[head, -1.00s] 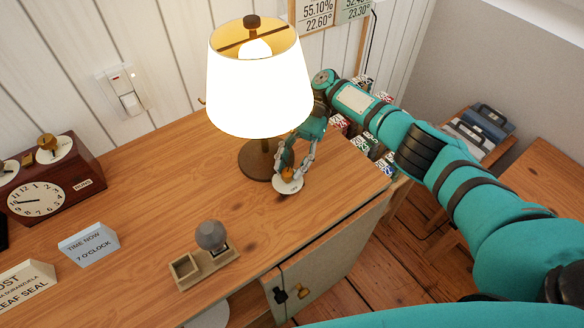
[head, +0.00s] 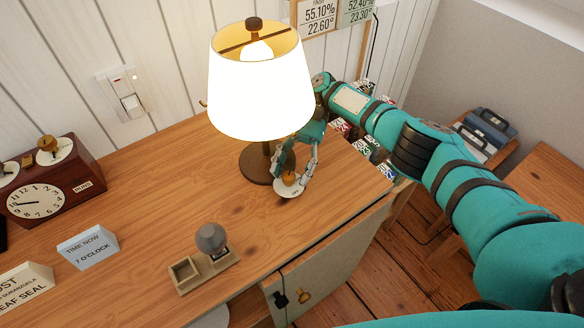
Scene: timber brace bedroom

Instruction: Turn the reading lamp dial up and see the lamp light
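The reading lamp (head: 262,95) stands on the wooden desk, its shade glowing bright white and a lit bulb showing through the open top. Its dial, an orange-brown knob (head: 290,179) on a round white plate (head: 288,192), sits on the desk beside the lamp base (head: 262,168). My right gripper (head: 291,178) reaches down from behind the lamp, with its fingers apart on either side of the knob and a visible gap around it. The shade's lower edge is close to the gripper's wrist. My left gripper is out of view.
A wooden clock (head: 45,185), a "time now 7 o'clock" sign (head: 88,247) and a small wooden stand with a grey ball (head: 211,238) are on the desk (head: 150,205). A wall switch (head: 127,95) is behind.

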